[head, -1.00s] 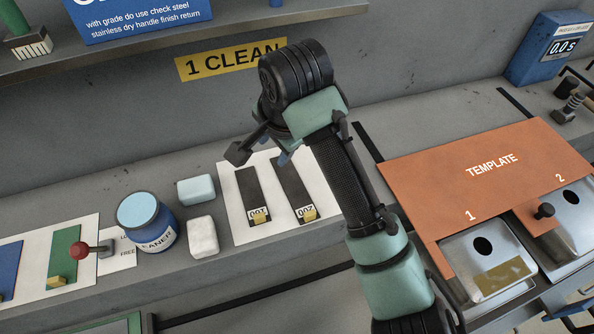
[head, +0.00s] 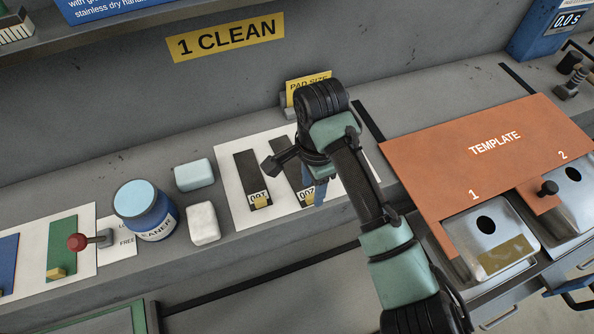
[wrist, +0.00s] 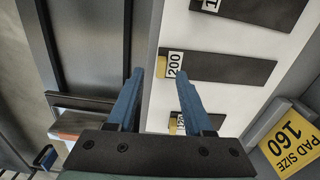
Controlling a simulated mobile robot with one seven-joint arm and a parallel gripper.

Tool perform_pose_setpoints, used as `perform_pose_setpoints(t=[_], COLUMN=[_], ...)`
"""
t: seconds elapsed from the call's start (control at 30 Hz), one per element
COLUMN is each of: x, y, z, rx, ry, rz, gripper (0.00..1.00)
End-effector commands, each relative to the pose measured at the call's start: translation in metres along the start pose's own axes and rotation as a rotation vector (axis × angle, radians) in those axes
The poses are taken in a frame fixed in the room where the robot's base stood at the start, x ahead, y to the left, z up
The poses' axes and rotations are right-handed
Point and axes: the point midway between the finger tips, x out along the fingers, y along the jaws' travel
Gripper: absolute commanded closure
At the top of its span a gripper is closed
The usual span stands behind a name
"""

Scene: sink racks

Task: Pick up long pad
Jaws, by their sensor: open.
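The long dark pad tagged 200 (head: 292,177) lies on a white sheet (head: 228,185) on the counter, partly hidden by my arm in the head view. It also shows in the wrist view (wrist: 225,69), with a yellow tab at its near end. In the wrist view another pad tagged 120 (wrist: 206,120) is partly hidden behind a finger. My gripper (wrist: 149,66) is open and empty, its blue fingertips close to the tab end of the 200 pad. Its fingers also show in the head view (head: 317,190).
A blue cleaner tub (head: 146,212), a pale blue block (head: 194,175) and a white block (head: 203,223) stand left of the sheet. An orange template (head: 440,170) with metal basins lies to the right. A yellow pad size sign (wrist: 290,140) stands behind.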

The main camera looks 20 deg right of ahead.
Motion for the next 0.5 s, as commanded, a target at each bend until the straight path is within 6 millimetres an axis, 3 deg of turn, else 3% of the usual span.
perform_pose_setpoints(t=[0.2, 0.5], x=[0.029, 0.036], y=[-0.001, -0.001], z=[0.004, 0.004], rx=[0.000, 0.000], ry=[0.000, 0.000], rz=[0.002, -0.001], gripper=[0.49, 0.49])
